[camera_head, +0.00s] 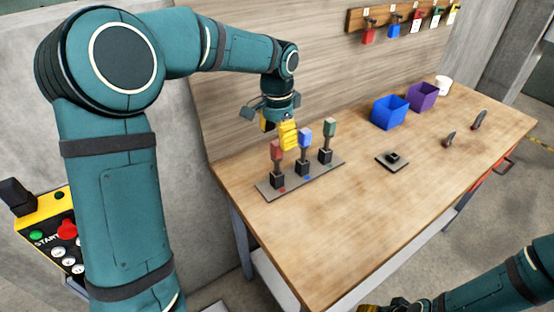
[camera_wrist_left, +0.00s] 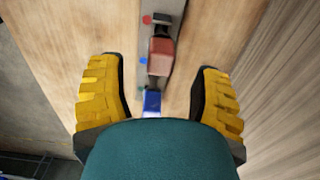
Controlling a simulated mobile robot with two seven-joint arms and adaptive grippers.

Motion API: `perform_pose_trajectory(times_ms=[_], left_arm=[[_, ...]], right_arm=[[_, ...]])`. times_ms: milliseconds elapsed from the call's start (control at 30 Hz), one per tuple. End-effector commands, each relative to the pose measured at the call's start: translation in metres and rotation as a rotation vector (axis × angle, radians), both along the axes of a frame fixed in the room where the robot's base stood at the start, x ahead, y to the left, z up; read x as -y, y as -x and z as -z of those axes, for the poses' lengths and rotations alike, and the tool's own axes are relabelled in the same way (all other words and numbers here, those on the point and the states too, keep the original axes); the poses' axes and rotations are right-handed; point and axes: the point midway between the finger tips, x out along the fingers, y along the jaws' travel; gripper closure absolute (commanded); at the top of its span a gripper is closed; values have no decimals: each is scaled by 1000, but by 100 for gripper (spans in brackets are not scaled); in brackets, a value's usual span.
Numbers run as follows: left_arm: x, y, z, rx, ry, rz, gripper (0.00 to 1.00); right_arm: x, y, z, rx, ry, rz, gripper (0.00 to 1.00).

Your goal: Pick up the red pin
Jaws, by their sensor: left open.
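The red pin (camera_head: 277,151) stands upright at the left end of a grey strip (camera_head: 327,171), in a black socket. A blue pin (camera_head: 304,137) and a green pin (camera_head: 329,128) stand beside it in the same row. My left gripper (camera_head: 284,135) is just above and behind the red and blue pins, pointing down. In the left wrist view its yellow fingers (camera_wrist_left: 160,70) are open, and the red pin (camera_wrist_left: 161,56) shows in the gap between them, not gripped. The blue pin (camera_wrist_left: 152,102) is partly hidden by the gripper body. My right gripper (camera_head: 383,307) is cut off at the bottom edge.
A blue bin (camera_head: 390,112) and a purple bin (camera_head: 422,97) stand toward the back right, near a white cup (camera_head: 443,85). A small black block on a plate (camera_head: 393,160) lies mid-table. The front of the wooden table (camera_head: 335,235) is clear.

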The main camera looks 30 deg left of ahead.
Motion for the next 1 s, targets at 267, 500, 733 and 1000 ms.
perform_pose_trajectory(times_ms=[267, 500, 733, 1000], left_arm=[[-1, 1, 29, -3, -1, -1, 36], [-1, 1, 53, -1, -1, -1, 36], [-1, 0, 52, 0, 0, -1, 48], [-1, 0, 52, -1, -1, 0, 100]], right_arm=[[0, -2, 11, 5, 1, 1, 53], [1, -3, 17, 9, 1, 2, 53], [0, -3, 16, 9, 1, 2, 53], [1, -3, 16, 8, 1, 2, 53]])
